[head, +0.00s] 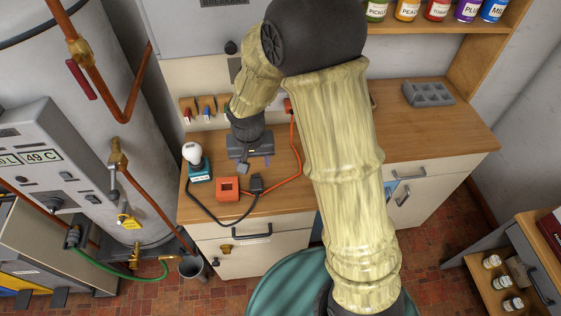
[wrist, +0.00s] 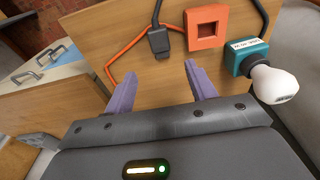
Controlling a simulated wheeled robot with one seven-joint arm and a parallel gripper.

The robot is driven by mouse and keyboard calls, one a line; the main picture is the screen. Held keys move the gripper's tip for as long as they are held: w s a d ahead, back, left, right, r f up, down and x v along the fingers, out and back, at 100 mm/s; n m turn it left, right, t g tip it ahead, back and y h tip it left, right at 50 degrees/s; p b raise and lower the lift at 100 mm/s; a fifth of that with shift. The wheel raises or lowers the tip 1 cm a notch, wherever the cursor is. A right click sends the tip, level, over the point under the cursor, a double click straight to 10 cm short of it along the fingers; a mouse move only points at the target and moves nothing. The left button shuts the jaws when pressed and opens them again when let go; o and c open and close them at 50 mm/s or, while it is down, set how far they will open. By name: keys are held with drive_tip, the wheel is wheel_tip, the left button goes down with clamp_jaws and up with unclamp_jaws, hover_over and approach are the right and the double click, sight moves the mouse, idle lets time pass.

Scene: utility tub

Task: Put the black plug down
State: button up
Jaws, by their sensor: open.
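The black plug (head: 256,184) lies on the wooden worktop beside the orange socket block (head: 228,189), not in its square recess. In the wrist view the plug (wrist: 167,42) sits just beyond my fingertips, with its black cable running off the top edge. The socket block (wrist: 207,27) is to its right there. My gripper (head: 256,167) is open above the worktop; its purple fingers also show in the wrist view (wrist: 162,75), with nothing between them. The head view does not show clearly how high the fingers are.
A white bulb in a teal base (head: 200,172) stands left of the socket block; the black cable loops from it along the front edge. An orange cable (head: 299,155) curves across the worktop near the plug. A grey tray (head: 428,93) stands farther right, with bare worktop (head: 430,130) before it.

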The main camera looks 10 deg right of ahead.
drive_tip(key=s+d+r, duration=0.3)
drive_tip(key=s+d, duration=0.2)
drive_tip(key=d, duration=0.2)
drive_tip(key=s+d+r+t, duration=0.1)
drive_tip(key=s+d+r, duration=0.3)
drive_tip(key=s+d, duration=0.2)
drive_tip(key=shift+d+r, duration=0.15)
drive_tip(key=shift+d, duration=0.5)
